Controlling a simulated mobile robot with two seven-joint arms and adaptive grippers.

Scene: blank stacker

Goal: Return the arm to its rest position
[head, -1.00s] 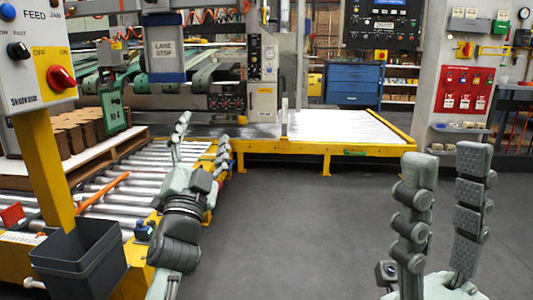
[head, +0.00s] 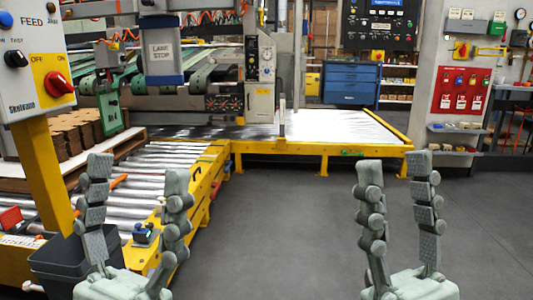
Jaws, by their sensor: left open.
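My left gripper (head: 136,203) is at the lower left, pointing up, with its two fingers wide apart and nothing between them. It stands in front of the roller conveyor (head: 175,160) and partly hides the dark bin (head: 60,255). My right gripper (head: 396,198) is at the lower right, also pointing up. Its fingers are well apart and the space between them is empty. Both grippers are at about the same height in the head view.
A control post with a red knob (head: 58,83) stands at the left. The yellow-framed table (head: 320,130) and stacker machine are behind. Brown blanks (head: 70,132) sit on a pallet at the left. Grey floor (head: 275,215) between the grippers is clear.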

